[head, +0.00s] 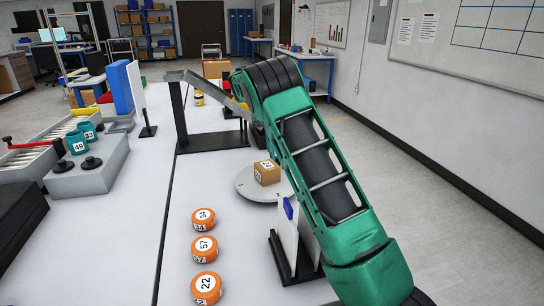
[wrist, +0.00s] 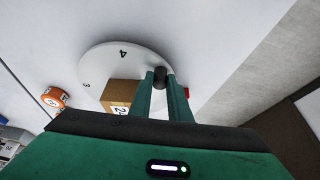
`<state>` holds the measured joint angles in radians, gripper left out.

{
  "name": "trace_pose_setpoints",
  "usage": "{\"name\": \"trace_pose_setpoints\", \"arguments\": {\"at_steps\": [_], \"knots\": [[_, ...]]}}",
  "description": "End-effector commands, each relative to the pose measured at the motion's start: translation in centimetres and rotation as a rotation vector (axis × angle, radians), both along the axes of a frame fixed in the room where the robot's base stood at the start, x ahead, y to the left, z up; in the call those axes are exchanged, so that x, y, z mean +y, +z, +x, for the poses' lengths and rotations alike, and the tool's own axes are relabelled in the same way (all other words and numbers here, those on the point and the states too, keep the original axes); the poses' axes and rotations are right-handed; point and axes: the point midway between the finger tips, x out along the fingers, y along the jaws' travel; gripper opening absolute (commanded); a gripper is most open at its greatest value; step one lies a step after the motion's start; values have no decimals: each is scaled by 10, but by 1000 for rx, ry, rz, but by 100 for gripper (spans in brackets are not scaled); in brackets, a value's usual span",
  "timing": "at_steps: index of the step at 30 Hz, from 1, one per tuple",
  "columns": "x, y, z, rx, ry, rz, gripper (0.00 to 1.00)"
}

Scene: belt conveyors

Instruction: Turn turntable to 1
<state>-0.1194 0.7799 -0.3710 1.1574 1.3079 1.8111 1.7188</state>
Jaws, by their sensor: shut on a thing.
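The turntable is a pale grey disc on the white table in the head view (head: 249,190), partly hidden behind my arm. It also shows in the wrist view (wrist: 97,67), with a 4 at its far edge and a 3 at its left. A brown box (head: 267,172) with a white number label sits on it, and shows in the wrist view (wrist: 118,93). My gripper (wrist: 160,82) is shut on a black upright knob (wrist: 160,75) at the disc's right side. In the head view my arm hides the gripper and knob. A small red piece (wrist: 187,92) shows beside the disc.
Several orange numbered pucks (head: 205,248) stand in a row left of the turntable. A white panel on a black stand (head: 292,240) is close to my arm. A black-framed chute (head: 212,143) is behind. Teal cylinders (head: 77,142) stand on a grey block at left.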

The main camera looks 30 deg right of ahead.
Motion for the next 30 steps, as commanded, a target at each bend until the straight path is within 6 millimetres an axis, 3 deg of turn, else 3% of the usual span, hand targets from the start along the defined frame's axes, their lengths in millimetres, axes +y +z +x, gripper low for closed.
{"name": "trace_pose_setpoints", "arguments": {"at_steps": [3, 29, 30], "knots": [[-10, 5, 0, -12, -46, -13, 0], [-14, 6, -3, -13, -131, -13, 0], [-14, 6, -3, -13, -131, -13, 19]]}}
